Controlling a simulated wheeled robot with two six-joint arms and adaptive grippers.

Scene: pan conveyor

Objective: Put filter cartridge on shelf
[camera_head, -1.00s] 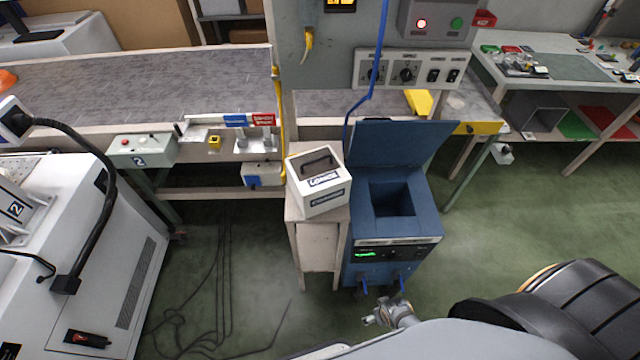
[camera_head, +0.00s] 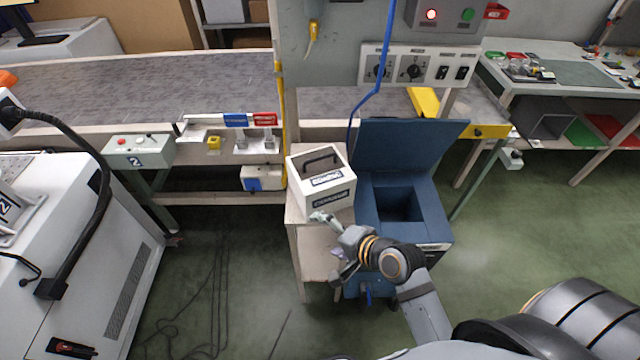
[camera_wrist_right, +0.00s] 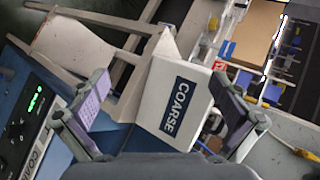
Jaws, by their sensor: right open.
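The filter cartridge, a white box with a dark top handle (camera_head: 340,190), stands upright on a small beige stand (camera_head: 312,240). In the right wrist view the box (camera_wrist_right: 155,75) shows a dark "COARSE" label. My right gripper (camera_head: 331,248) is open just in front of the box, at the stand's near side. In the wrist view its two fingers (camera_wrist_right: 160,112) are spread to either side of the box, and I see no grip on it. A shelf unit (camera_head: 228,12) shows at the back, partly cut off. My left gripper is not in view.
A blue machine (camera_head: 425,235) with an open lid (camera_head: 408,145) and an empty square opening stands right of the stand. A conveyor (camera_head: 130,88) runs behind. A white machine (camera_head: 75,250) stands at left. Cables lie on the green floor (camera_head: 230,290) between.

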